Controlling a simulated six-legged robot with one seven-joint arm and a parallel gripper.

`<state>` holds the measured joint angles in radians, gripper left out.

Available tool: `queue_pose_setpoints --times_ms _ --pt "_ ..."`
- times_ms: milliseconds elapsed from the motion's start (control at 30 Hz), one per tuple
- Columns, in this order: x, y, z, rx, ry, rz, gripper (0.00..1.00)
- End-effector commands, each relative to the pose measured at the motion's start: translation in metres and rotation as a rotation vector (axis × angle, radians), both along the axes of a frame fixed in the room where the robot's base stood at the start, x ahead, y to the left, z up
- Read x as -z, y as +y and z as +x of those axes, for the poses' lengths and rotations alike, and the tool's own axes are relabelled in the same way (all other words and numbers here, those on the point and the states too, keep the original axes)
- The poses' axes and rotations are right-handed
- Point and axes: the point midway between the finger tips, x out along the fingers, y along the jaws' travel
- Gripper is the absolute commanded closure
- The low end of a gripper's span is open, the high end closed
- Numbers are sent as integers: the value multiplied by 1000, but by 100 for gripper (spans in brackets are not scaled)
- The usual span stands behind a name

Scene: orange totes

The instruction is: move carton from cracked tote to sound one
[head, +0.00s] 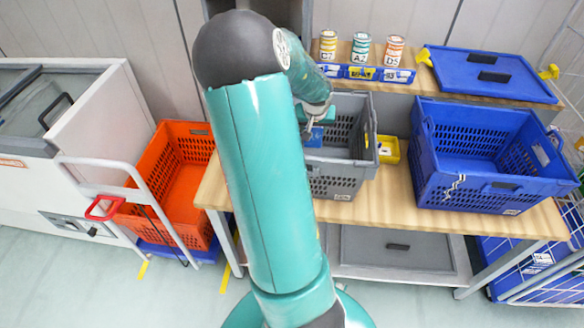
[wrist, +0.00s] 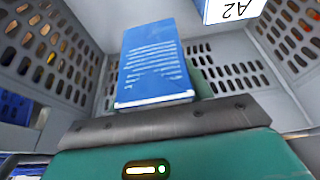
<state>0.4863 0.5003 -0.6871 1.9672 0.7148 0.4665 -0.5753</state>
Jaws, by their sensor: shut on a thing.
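A blue carton (head: 314,138) with white print is in the grey tote (head: 334,183) on the bench. My gripper (head: 313,124) reaches down into this tote and is shut on the carton. In the wrist view the carton (wrist: 155,62) stands out beyond the jaw edge (wrist: 170,115), with perforated grey walls (wrist: 230,72) around it. The carton's lower end is hidden in the head view. A blue tote (head: 490,192) stands to the right on the bench, its visible inside empty. A pale mark (head: 455,187) shows on its front wall; I cannot tell whether it is a crack.
A yellow bin (head: 388,150) sits between the totes. Tins (head: 361,48) and a blue lid (head: 490,74) lie on the back shelf. An orange tote (head: 178,190) rests on a trolley at left.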

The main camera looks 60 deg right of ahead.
Motion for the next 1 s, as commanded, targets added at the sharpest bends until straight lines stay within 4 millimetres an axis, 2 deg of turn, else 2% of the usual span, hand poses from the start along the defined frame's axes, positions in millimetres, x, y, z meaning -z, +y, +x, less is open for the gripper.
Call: queue_pose_setpoints --times_ms 100,200,333,700,800,1000 --pt "8 -5 -14 35 -1 0 81" --pt "25 -7 -17 39 2 1 81" --pt "50 -7 -19 40 1 2 81" --pt "95 -7 -17 34 -1 0 81" --pt "101 -6 -15 32 -1 1 81" --pt "101 -5 -13 30 -1 -1 81"
